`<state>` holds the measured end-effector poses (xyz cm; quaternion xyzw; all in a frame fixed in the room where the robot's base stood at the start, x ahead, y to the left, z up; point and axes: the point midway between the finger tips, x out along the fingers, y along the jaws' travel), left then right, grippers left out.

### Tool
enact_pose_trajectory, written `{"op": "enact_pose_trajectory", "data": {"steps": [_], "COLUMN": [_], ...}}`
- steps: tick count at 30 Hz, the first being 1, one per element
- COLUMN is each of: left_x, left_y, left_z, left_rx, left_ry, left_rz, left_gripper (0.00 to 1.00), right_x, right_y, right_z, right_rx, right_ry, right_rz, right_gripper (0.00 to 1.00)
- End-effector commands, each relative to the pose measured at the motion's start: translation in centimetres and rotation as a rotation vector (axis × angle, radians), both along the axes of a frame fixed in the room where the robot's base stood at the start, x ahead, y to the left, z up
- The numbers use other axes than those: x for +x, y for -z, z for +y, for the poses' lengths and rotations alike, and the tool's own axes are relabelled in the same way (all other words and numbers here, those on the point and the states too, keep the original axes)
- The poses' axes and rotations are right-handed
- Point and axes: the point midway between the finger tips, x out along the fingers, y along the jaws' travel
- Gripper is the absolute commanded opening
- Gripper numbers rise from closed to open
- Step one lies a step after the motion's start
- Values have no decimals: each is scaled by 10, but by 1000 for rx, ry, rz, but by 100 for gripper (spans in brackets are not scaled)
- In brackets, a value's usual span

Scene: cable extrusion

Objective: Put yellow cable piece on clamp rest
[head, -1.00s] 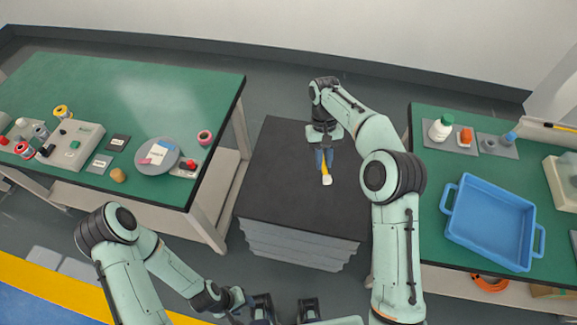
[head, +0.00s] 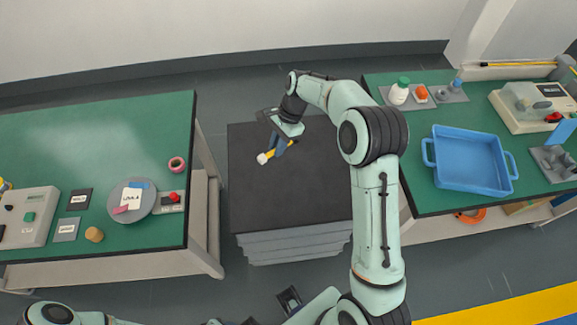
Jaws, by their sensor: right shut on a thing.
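The yellow cable piece (head: 270,153) has a white end (head: 262,158) and is held in my right gripper (head: 277,146). That gripper is shut on it above the dark top of the middle cabinet (head: 290,195). The piece is tilted, its white end pointing down and left. Its upper part is hidden between the fingers. I cannot tell for sure which item is the clamp rest; a grey block with recesses (head: 556,163) lies on the right table.
The left green table (head: 120,110) holds a round grey plate (head: 140,208) and a pink tape ring (head: 177,164). A floor gap separates tables and cabinet.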

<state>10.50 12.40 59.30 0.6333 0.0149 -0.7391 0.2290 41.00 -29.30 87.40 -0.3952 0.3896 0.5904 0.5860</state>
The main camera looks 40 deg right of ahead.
Motion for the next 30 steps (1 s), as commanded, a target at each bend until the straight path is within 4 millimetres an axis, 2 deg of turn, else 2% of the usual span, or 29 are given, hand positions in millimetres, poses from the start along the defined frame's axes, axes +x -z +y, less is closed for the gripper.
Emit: {"op": "enact_pose_trajectory", "data": {"steps": [1,3,8,11,21,24,30], "left_x": [-1,-2,-2,-3,-8,-9,-9], "left_y": [2,3,5,7,19,21,22], "left_z": [0,0,0,0,0,0,0], "left_rx": [0,-1,0,0,0,0,0], "left_ry": [0,1,0,0,0,0,0], "left_rz": [1,2,3,4,9,10,11], "left_gripper": [46,46,46,46,46,46,46], "right_x": [-6,-10,-15,-16,-16,-15,-14], "right_y": [-1,-2,2,19,110,132,154], "right_z": [-14,-28,-44,-45,-45,-45,-45], "right_rx": [-1,1,2,2,2,2,1], "right_ry": [148,312,500,522,516,516,515], "right_rz": [-1,-1,1,5,6,4,0], "right_gripper": [0,0,0,0,0,0,0]}}
